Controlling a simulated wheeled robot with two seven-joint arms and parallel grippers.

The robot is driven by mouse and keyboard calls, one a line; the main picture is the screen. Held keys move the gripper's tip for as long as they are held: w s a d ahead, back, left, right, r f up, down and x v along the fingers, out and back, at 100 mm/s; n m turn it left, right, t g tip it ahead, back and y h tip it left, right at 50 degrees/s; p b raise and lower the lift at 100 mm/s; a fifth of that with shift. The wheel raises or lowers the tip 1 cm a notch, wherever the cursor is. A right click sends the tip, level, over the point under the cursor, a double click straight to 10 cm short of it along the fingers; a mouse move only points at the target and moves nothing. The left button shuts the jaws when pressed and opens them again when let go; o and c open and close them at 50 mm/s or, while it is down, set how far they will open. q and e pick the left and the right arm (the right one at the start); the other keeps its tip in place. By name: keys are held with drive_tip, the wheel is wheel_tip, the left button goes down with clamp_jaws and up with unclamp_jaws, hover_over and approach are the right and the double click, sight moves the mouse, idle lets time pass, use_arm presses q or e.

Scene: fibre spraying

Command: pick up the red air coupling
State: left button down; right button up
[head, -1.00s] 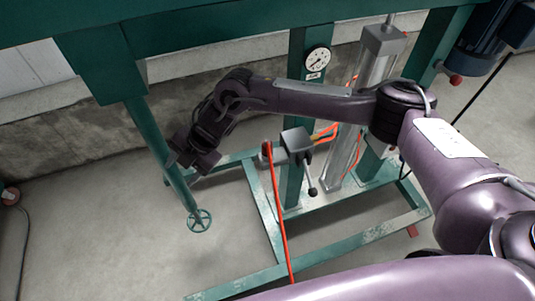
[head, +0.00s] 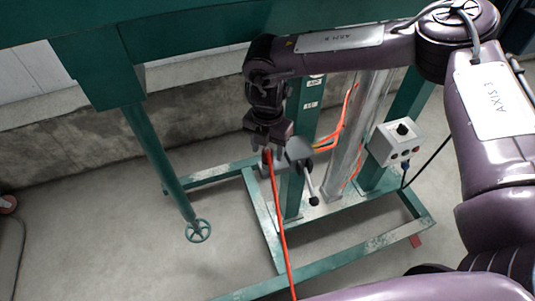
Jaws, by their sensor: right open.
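The red air coupling (head: 268,156) is at the upper end of a red hose (head: 280,230), against the grey valve block (head: 298,150) on the green frame. The hose runs down from it to the bottom of the view. My right gripper (head: 267,146) comes down from above, its open fingers right at the coupling and partly hiding it. I cannot tell whether the fingers touch it. My left gripper is not in view.
A black-knobbed lever (head: 312,190) hangs below the valve block. A grey control box (head: 395,143) stands to the right. Green floor rails (head: 340,258) surround the frame's foot. Bare floor (head: 100,240) lies at left.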

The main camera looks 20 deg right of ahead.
drive_tip(key=shift+f, duration=1.15)
drive_tip(key=c, duration=1.1)
drive_tip(key=shift+r, duration=0.1)
drive_tip(key=shift+r, duration=0.5)
wheel_tip(320, 180, up, 2)
drive_tip(key=shift+w+r+b, duration=0.1)
drive_tip(key=shift+r+b, duration=0.1)
drive_tip(key=shift+b, duration=0.25)
drive_tip(key=s+r, duration=0.1)
drive_tip(key=s, duration=1.7)
drive_tip(key=shift+d+b, duration=0.3)
